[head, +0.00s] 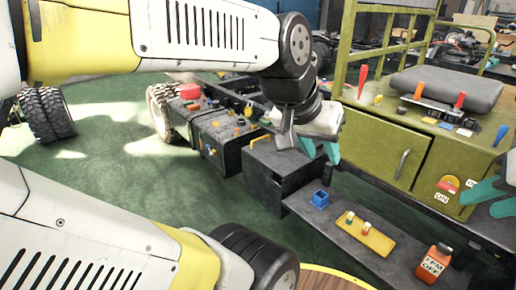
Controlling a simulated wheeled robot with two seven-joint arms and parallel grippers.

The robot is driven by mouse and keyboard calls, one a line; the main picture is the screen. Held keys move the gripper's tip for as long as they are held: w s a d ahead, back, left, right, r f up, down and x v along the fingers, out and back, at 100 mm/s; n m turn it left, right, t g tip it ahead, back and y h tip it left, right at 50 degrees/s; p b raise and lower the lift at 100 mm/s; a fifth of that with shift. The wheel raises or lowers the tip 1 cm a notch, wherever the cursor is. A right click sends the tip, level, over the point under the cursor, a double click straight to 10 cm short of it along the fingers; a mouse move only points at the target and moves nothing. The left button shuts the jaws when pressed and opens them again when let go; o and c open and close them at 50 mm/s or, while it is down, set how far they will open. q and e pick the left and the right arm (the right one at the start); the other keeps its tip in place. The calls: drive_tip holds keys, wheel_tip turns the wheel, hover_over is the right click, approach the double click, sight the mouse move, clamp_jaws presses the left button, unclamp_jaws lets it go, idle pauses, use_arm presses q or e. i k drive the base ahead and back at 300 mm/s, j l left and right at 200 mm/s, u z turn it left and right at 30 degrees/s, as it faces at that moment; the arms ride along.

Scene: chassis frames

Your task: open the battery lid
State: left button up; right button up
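A dark grey box (277,184) with a flat top, which looks like the battery box, stands at the near end of the chassis frame, left of its lower step. Its top looks closed, but part of it is hidden behind my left gripper. My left gripper (320,150) is at the right side of the box top, teal fingertips pointing down and apart, with nothing seen between them. I cannot tell whether it touches the lid. My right gripper (492,199) is at the right edge, partly out of view, its teal fingers spread and empty.
The lower step (345,235) holds a blue cup (320,199), a yellow tray (364,236) with small pieces and an orange bottle (434,263). A black box (217,137) with coloured parts is behind left. A green cabinet (385,153) with a grey cushion (446,89) is behind right.

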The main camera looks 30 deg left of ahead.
sight(263, 154)
drive_tip(key=u, duration=1.05)
drive_tip(key=i+l+u, duration=0.1)
drive_tip(key=i+u, duration=0.25)
drive_tip(key=i, duration=0.2)
drive_tip(key=i+l+u, duration=0.3)
drive_tip(key=i, duration=0.25)
drive_tip(key=j, duration=0.1)
